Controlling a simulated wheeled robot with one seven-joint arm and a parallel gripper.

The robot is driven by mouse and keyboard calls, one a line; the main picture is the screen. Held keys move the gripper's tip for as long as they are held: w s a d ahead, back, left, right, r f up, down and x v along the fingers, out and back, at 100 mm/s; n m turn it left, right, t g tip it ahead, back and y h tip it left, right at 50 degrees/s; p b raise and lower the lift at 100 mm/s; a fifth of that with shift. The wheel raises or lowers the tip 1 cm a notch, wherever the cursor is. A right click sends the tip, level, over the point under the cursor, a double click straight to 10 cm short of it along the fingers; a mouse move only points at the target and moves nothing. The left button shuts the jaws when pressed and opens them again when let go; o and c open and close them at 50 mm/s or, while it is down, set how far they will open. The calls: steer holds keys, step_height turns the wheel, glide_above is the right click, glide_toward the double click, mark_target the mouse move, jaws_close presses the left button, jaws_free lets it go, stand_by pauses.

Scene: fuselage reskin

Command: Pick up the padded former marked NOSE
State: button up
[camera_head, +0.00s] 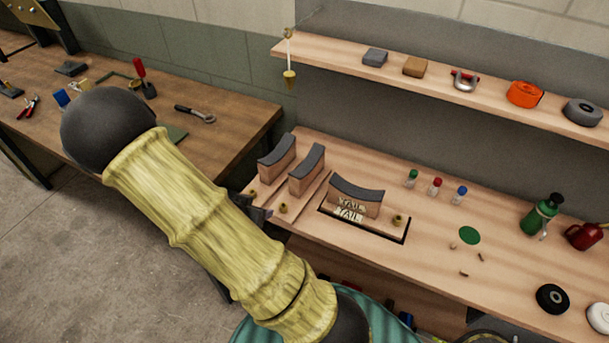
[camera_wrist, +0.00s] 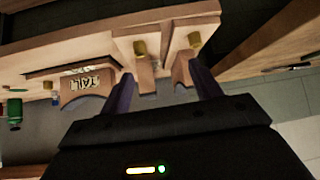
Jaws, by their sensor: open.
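Three wooden formers with dark padded curved tops stand on the pale bench in the head view. The front one (camera_head: 357,193) carries a label reading TAIL and sits in a dark-outlined recess; it also shows upside down in the wrist view (camera_wrist: 84,92). The left former (camera_head: 276,160) and the middle former (camera_head: 306,169) stand behind it to the left; no NOSE marking is readable on either. In the wrist view, the middle former (camera_wrist: 145,77) and the left former (camera_wrist: 182,71) appear between the fingers of my gripper (camera_wrist: 161,74), which is open and empty. The arm mostly hides my gripper in the head view.
A shelf (camera_head: 430,78) with several small items runs above the bench. Small bottles (camera_head: 436,187), a green bottle (camera_head: 541,214) and a red can (camera_head: 584,236) stand to the right. A brown tool table (camera_head: 235,110) is at the left. Brass knobs (camera_head: 283,208) stand near the formers.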

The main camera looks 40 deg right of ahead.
mark_target(295, 178)
steer(key=s+d+r+m+h+p, duration=0.1)
steer(key=d+r+m+h, duration=0.1)
steer(key=d+h, duration=0.3)
steer(key=shift+s+r, duration=0.25)
steer(key=shift+r, duration=0.5)
steer(key=shift+d, duration=0.1)
steer(key=p+x, duration=0.2)
steer(key=x, duration=1)
steer(key=shift+d, duration=0.1)
steer(key=shift+w+p+x, duration=0.2)
steer(key=shift+p+x, duration=0.3)
steer(key=shift+x, duration=0.8)
steer(key=shift+w+p+x, duration=0.15)
steer(key=shift+p+x, duration=0.35)
steer(key=shift+x, duration=0.8)
steer(key=shift+r, duration=0.2)
